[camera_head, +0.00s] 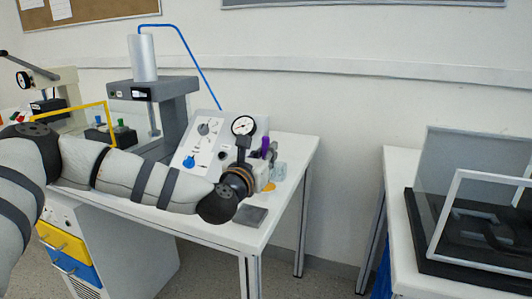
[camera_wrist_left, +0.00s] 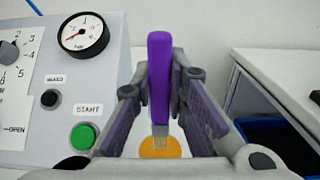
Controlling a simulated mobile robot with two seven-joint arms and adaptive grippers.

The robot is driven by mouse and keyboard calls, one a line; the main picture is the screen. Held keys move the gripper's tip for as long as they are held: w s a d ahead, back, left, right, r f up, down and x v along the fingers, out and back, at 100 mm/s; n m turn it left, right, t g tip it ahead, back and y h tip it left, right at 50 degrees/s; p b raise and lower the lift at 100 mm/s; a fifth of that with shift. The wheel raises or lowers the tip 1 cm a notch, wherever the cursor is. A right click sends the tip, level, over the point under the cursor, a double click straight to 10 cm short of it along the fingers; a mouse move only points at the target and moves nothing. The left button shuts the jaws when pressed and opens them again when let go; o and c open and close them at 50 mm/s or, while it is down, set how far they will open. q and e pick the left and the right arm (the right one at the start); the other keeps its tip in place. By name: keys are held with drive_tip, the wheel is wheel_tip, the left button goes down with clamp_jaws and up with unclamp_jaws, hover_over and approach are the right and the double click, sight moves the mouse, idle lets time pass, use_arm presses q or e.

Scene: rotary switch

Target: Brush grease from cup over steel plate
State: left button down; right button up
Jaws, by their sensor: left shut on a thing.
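A brush with a purple handle (camera_head: 265,146) is held upright in my left gripper (camera_head: 268,168), whose fingers are partly hidden by the wrist. In the left wrist view the handle (camera_wrist_left: 159,75) stands between the two fingers of the gripper (camera_wrist_left: 162,115), and the pale bristles point down. An orange round surface (camera_wrist_left: 160,147), seemingly the grease in the cup, lies below the bristles; I cannot tell if they touch. It also shows in the head view (camera_head: 270,187), beside the gripper. A dark grey square plate (camera_head: 250,215) lies on the table's front edge area, partly beside my wrist.
A sloped control panel (camera_head: 203,140) with a gauge (camera_head: 243,125) and a green START button (camera_wrist_left: 84,136) stands left of the gripper. A grey press (camera_head: 145,90) is farther left. The white table (camera_head: 290,150) is clear at its right end. Another table with a clear guard (camera_head: 470,160) stands right.

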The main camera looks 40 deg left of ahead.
sight(266, 137)
use_arm(q)
drive_tip(key=shift+f+b, duration=0.35)
drive_tip(key=shift+f, duration=0.25)
use_arm(e)
drive_tip(key=shift+s+f, duration=0.3)
drive_tip(key=shift+f, duration=0.05)
idle(0.6)
use_arm(q)
wheel_tip(266, 137, up, 7)
drive_tip(key=p, duration=0.3)
drive_tip(key=shift+r, duration=0.15)
use_arm(e)
drive_tip(key=shift+t, duration=0.5)
drive_tip(key=w+r, duration=0.3)
drive_tip(key=shift+r, duration=0.2)
